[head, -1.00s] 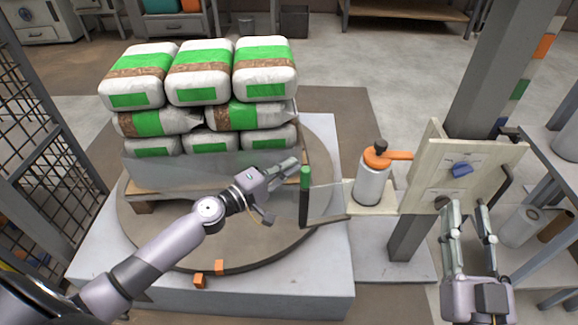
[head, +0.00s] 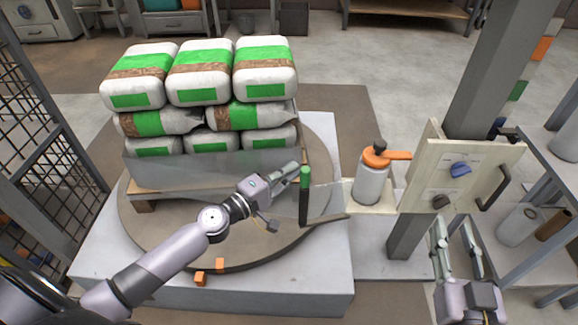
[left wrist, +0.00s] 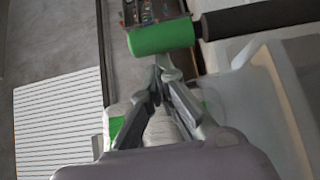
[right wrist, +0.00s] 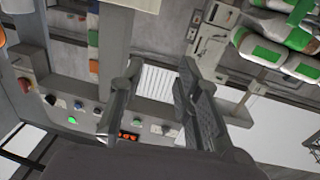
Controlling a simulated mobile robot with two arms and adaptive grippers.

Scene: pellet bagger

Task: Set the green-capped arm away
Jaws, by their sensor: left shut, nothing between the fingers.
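The green-capped arm (head: 304,205) is a dark upright post with a bright green cap (head: 305,176), at the right front of the turntable beside the bag stack. A flat bar runs from its foot towards the right. My left gripper (head: 297,167) is shut and empty, its fingertips right beside the green cap. In the left wrist view the closed fingertips (left wrist: 162,70) point at the cap (left wrist: 160,38), with the dark post (left wrist: 255,18) to its right; I cannot tell whether they touch. My right gripper (head: 453,222) is open and empty, below the control panel.
White, green and brown bags (head: 200,80) are stacked on the pallet on the round turntable (head: 150,235). Two orange blocks (head: 200,279) lie at the turntable's front.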

